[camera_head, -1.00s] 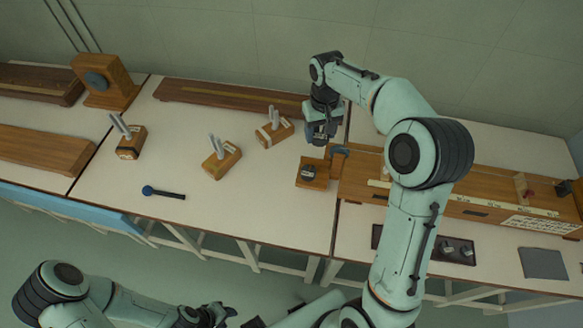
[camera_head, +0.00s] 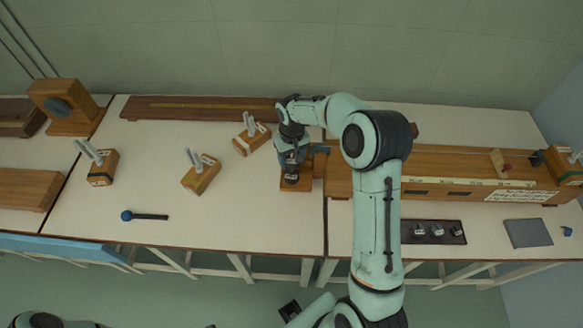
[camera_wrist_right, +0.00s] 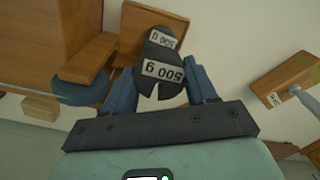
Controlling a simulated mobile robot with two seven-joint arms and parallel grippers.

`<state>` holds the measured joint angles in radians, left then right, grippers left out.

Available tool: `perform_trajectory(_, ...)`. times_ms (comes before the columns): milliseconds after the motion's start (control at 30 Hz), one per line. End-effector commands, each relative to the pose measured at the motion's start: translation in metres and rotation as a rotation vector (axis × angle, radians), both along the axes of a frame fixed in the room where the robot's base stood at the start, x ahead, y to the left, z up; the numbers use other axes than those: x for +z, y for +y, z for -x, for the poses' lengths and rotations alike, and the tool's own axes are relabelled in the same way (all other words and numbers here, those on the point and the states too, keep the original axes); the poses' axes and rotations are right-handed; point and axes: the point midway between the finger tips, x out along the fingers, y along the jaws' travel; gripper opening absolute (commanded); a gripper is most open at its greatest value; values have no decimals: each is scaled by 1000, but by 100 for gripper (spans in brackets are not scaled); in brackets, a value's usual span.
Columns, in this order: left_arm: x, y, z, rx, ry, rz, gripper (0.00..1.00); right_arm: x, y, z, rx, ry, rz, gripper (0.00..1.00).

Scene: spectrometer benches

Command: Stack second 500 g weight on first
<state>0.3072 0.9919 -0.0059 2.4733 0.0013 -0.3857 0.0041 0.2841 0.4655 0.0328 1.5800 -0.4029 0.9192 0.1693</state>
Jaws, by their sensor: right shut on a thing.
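My right gripper (camera_head: 291,176) is low over a small wooden stand (camera_head: 298,187) near the middle of the benches. In the right wrist view its blue fingers (camera_wrist_right: 161,86) are shut on a dark slotted weight (camera_wrist_right: 160,83) with a "500 g" label. Another dark weight (camera_wrist_right: 158,38) with a 500 g label shows just beyond it, over the wood of the stand. The held weight partly covers it, and I cannot tell whether the two touch. In the head view the gripper hides most of both weights. My left gripper is out of view.
Wooden blocks with upright prongs (camera_head: 202,175) (camera_head: 251,136) stand left of the stand. A long wooden instrument (camera_head: 440,165) is close on the right. A dark tray (camera_head: 433,232) holds small weights. The bench around the blue-headed tool (camera_head: 145,216) is mostly clear.

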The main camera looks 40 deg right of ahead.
Motion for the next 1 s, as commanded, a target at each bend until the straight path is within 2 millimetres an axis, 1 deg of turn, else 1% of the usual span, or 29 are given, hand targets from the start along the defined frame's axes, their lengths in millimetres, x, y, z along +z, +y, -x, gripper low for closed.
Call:
perform_trajectory(33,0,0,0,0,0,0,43,-6,0,0,0,0,0,4)
perform_trajectory(267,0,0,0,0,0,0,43,-20,0,-1,1,-2,0,4)
perform_trajectory(500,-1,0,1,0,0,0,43,-53,0,0,0,-1,0,4)
perform_trajectory(567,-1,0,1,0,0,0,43,-57,0,-1,0,-1,0,4)
perform_trajectory(767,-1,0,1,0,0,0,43,-56,0,-1,0,-3,1,4)
perform_trajectory(900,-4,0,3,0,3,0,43,-60,0,0,0,-2,0,4)
perform_trajectory(933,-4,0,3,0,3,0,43,-61,0,0,0,0,0,60)
perform_trajectory(967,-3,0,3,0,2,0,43,-60,0,0,0,0,0,70)
perform_trajectory(1000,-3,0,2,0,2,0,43,-60,0,0,0,-1,0,82)
